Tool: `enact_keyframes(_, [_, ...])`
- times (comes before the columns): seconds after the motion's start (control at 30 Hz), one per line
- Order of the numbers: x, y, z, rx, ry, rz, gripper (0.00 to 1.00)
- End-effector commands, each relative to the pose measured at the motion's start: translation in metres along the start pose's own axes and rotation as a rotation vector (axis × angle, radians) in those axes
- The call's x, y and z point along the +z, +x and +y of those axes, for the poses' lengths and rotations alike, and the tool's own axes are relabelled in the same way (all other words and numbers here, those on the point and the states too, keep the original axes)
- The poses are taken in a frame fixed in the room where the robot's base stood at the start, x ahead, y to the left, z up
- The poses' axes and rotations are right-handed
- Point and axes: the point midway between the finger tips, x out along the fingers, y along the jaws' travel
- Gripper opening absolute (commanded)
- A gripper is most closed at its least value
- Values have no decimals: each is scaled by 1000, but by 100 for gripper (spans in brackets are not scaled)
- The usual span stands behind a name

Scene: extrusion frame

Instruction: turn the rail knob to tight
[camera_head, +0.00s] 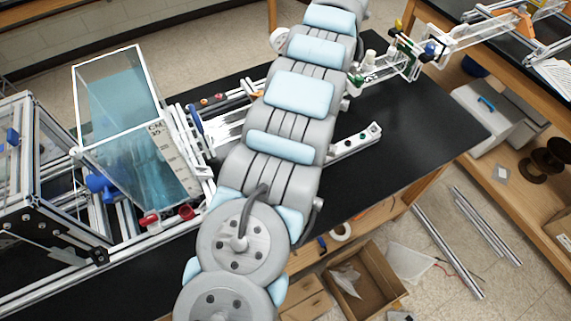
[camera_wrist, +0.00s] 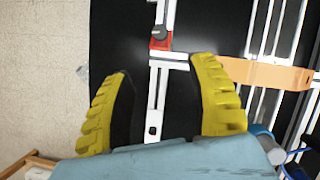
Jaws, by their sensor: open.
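My gripper (camera_wrist: 160,68) is open in the wrist view, its two yellow-backed fingers wide apart with nothing between the tips. A red block with a dark round knob (camera_wrist: 160,36) sits on a white rail just beyond the fingertips; this looks like the rail knob, and I am not touching it. The white slotted rail (camera_wrist: 154,100) runs back between the fingers. Which way the knob is set cannot be told. In the head view my arm crosses the middle of the picture, and I cannot make out my gripper or this knob.
An orange bracket (camera_wrist: 268,75) across white rails stands close to my right finger. The head view shows a black bench (camera_head: 425,120), a clear-panelled frame (camera_head: 116,60) with red (camera_head: 150,219) and blue knobs (camera_head: 101,186) at left, and a cardboard box (camera_head: 385,270) below.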

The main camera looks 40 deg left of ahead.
Motion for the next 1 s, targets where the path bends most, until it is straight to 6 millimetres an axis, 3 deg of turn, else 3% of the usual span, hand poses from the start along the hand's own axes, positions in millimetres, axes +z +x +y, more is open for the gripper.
enact_keyframes(0.67, [-1, 30, 0, 1, 0, 2, 58])
enact_keyframes(1.0, [0, 72, 0, 1, 0, -1, 58])
